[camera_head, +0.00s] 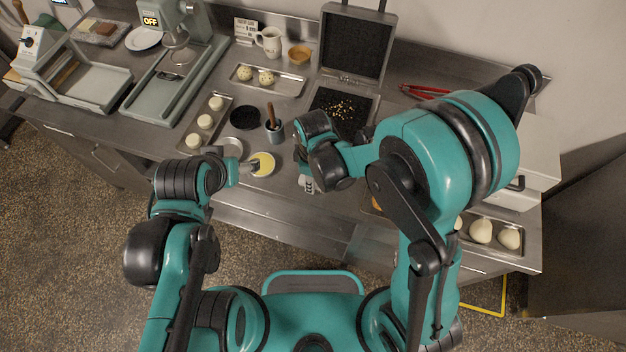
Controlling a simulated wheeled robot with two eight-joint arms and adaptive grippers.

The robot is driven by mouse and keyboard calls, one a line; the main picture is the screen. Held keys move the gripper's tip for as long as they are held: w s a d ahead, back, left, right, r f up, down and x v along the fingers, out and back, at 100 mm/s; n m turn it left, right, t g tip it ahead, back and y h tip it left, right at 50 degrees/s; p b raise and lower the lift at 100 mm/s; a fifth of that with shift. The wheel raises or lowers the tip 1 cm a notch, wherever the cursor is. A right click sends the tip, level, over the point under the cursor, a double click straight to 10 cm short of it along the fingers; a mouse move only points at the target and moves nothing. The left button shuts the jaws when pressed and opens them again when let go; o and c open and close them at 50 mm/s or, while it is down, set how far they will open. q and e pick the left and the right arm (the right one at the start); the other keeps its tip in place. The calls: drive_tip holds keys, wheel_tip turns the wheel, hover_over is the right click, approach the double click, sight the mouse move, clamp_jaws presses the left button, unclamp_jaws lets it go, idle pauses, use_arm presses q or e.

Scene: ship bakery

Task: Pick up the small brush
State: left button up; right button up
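A brown handle (270,112), which looks like that of the small brush, stands upright in a small grey cup (274,132) on the steel counter. Its lower end is hidden in the cup. My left gripper (250,165) is beside a small round dish with yellow contents (263,164), in front of and slightly left of the cup. My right gripper (308,184) points down over the counter, right of the dish and apart from the cup. It is partly hidden by its own wrist. Both grippers are too small to tell open from shut.
A black disc (245,117) lies left of the cup. A tray of dough balls (206,122) is further left, another tray (288,86) behind. A mug (270,42) stands at the back.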

drive_tip(key=shift+r, duration=0.5)
wheel_tip(320, 180, up, 3)
drive_tip(key=shift+p, duration=0.7)
drive_tip(key=s+d+r+p, duration=0.2)
drive_tip(key=s+d+r, duration=0.4)
drive_tip(key=d, duration=0.3)
drive_tip(key=shift+s+r+p, duration=0.3)
drive_tip(key=shift+s+p, duration=0.05)
drive_tip(key=shift+s, duration=0.45)
